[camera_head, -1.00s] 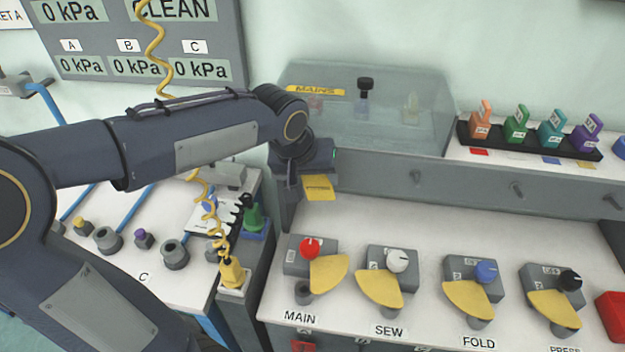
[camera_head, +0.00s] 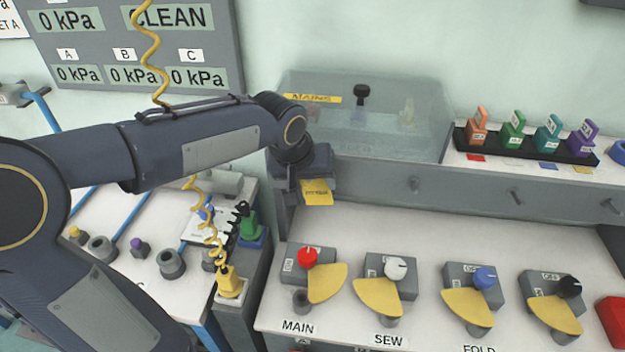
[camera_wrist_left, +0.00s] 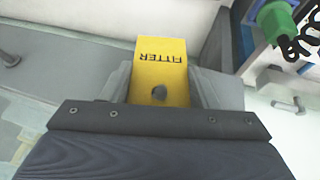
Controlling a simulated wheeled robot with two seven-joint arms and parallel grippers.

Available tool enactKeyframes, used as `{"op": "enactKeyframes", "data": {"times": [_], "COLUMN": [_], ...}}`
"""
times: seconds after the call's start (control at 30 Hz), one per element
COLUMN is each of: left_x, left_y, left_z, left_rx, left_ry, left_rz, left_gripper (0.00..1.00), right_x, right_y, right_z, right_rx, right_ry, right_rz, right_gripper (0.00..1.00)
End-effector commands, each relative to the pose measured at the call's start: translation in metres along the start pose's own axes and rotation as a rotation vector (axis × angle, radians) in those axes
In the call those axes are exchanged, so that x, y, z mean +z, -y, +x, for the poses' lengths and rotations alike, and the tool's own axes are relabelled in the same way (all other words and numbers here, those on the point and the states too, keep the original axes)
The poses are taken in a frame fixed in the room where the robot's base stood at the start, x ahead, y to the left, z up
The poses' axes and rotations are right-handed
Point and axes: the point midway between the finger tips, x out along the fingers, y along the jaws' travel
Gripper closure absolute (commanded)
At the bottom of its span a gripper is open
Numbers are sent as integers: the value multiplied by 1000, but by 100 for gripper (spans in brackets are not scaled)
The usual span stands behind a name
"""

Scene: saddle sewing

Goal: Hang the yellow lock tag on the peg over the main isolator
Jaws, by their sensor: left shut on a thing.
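My left gripper (camera_head: 312,180) is shut on the yellow lock tag (camera_head: 316,192), in front of the grey back panel above the main isolator (camera_head: 307,258), which has a red knob. In the left wrist view the tag (camera_wrist_left: 160,68) reads FITTER and sits between the fingers of my left gripper (camera_wrist_left: 160,92). Its dark hole shows near the gripper body. The peg over the main isolator is hidden behind the gripper; I cannot tell if the tag touches it. My right gripper is out of view.
Bare pegs stick out of the panel to the right, one above the SEW isolator (camera_head: 388,275) and another (camera_head: 516,194) further right. A clear cover (camera_head: 360,115) stands above the panel. A rack (camera_head: 525,150) of coloured tags is at the right.

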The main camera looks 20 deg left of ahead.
Motion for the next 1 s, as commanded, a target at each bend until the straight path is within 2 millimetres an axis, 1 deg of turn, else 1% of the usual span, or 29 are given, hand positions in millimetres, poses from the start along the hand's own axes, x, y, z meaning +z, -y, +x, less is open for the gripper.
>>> {"op": "enactKeyframes", "data": {"times": [0.07,0.1,0.27,0.5,0.6,0.67,0.9,1.0], "left_x": [0,0,0,0,0,0,-1,-1], "left_y": [0,0,0,0,0,0,0,0], "left_z": [0,0,0,0,-5,-12,-54,-67], "left_rx": [0,0,0,0,1,2,2,2], "left_ry": [0,0,0,0,-3,-3,-5,-3], "left_rz": [0,0,0,0,0,0,-1,-1], "left_gripper": [62,41,21,21,21,21,21,21], "right_x": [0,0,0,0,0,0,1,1], "right_y": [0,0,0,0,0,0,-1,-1], "right_z": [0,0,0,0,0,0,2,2], "right_rx": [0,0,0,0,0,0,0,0], "right_ry": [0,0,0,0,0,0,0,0], "right_rz": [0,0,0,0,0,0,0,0], "right_gripper": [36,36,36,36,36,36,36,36]}}
